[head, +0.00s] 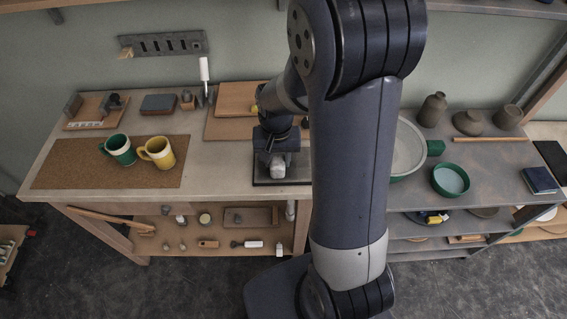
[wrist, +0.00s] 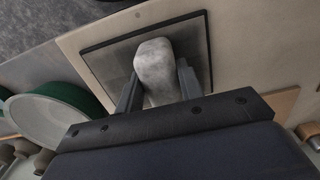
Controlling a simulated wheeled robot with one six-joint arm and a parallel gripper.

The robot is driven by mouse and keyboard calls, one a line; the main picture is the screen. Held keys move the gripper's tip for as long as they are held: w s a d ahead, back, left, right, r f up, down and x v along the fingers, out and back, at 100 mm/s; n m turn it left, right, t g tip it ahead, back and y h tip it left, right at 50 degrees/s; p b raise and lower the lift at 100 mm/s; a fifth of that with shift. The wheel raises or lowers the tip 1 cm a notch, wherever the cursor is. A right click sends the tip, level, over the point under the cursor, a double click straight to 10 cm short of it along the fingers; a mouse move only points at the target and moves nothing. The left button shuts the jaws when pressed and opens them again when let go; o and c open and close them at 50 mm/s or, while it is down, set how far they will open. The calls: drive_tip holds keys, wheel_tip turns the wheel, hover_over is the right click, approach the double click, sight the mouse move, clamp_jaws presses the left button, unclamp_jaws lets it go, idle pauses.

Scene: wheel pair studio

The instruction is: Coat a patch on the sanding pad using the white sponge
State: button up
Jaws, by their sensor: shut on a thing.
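The white sponge (wrist: 155,60) is a pale rounded block held between the two fingers of my gripper (wrist: 159,88) in the wrist view. In the head view the sponge (head: 278,167) shows just below my gripper (head: 277,150). A square grey pad with a dark rim, which looks like the sanding pad (wrist: 101,62), lies flat on the bench under the sponge. The pad's edge (head: 297,180) also shows in the head view. I cannot tell whether the sponge touches the pad. The sponge and fingers hide part of the pad's middle, and my arm covers its right side in the head view.
A green mug (head: 119,150) and a yellow mug (head: 159,152) stand on a cork mat (head: 60,168) to the left. Wooden boards (head: 224,128) lie behind the pad. A green-handled basin (head: 407,148) and a green bowl (head: 451,180) are to the right.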

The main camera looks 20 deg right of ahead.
drive_tip(key=shift+s, duration=0.1)
idle(0.8)
drive_tip(key=shift+s+d+f, duration=0.1)
drive_tip(key=shift+s+d, duration=0.15)
drive_tip(key=shift+d, duration=0.45)
drive_tip(key=shift+s+d+r, duration=0.1)
drive_tip(key=shift+s+d, duration=0.1)
drive_tip(key=shift+d, duration=0.55)
drive_tip(key=shift+s+d+f, duration=0.1)
drive_tip(key=shift+s+d, duration=0.15)
drive_tip(key=shift+d, duration=0.45)
drive_tip(key=shift+d, duration=0.15)
drive_tip(key=shift+s+d, duration=0.25)
drive_tip(key=shift+d, duration=0.45)
drive_tip(key=shift+s+d, duration=0.25)
drive_tip(key=shift+d, duration=0.4)
drive_tip(key=shift+r+p, duration=0.55)
drive_tip(key=shift+r, duration=0.25)
drive_tip(key=shift+f, duration=0.1)
